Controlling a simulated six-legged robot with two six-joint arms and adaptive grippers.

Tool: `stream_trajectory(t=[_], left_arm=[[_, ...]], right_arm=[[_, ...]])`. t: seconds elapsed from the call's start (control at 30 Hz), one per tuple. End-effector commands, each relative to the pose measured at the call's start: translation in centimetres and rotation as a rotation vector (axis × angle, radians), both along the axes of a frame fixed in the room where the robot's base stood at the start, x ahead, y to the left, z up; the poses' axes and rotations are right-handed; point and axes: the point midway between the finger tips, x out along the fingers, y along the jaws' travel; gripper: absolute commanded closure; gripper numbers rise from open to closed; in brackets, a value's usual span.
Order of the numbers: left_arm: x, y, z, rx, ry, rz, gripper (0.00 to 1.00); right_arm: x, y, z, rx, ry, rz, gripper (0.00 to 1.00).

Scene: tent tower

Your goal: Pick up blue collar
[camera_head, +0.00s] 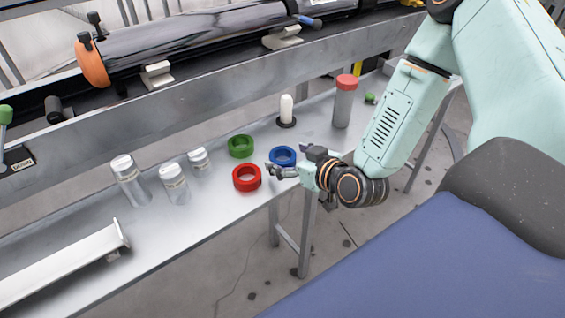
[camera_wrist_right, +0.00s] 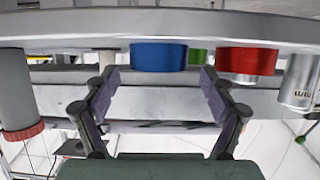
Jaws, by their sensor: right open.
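The blue collar (camera_head: 283,163) is a short, wide ring standing flat on the metal bench. It also shows in the right wrist view (camera_wrist_right: 158,58), which is upside down, between and just beyond the fingertips. My right gripper (camera_head: 287,160) is open and empty at the near side of the blue collar, its two fingers apart and pointing toward it. In the right wrist view the right gripper (camera_wrist_right: 159,80) shows no finger clearly touching the collar. My left gripper is in no view.
A red collar (camera_head: 247,184) stands close left of the blue one, and a green collar (camera_head: 241,153) behind it. A white peg on a dark base (camera_head: 286,109) and a red-capped grey cylinder (camera_head: 343,105) stand behind.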

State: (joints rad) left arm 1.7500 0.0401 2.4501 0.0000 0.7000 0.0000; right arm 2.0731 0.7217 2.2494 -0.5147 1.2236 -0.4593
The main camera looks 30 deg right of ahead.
Motion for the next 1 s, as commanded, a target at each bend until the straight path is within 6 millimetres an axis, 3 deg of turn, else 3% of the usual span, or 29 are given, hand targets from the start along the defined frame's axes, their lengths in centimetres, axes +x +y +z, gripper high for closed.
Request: stream_trajectory(t=[0.2,0.5,1.0], left_arm=[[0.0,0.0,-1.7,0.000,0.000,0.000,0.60],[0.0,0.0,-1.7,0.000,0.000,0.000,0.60],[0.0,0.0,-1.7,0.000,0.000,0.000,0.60]], right_arm=[[2.3,0.1,-1.2,-0.002,0.000,0.003,0.16],[2.6,0.1,-1.2,0.001,0.001,0.000,0.16],[2.6,0.1,-1.2,0.001,0.001,0.000,0.58]])
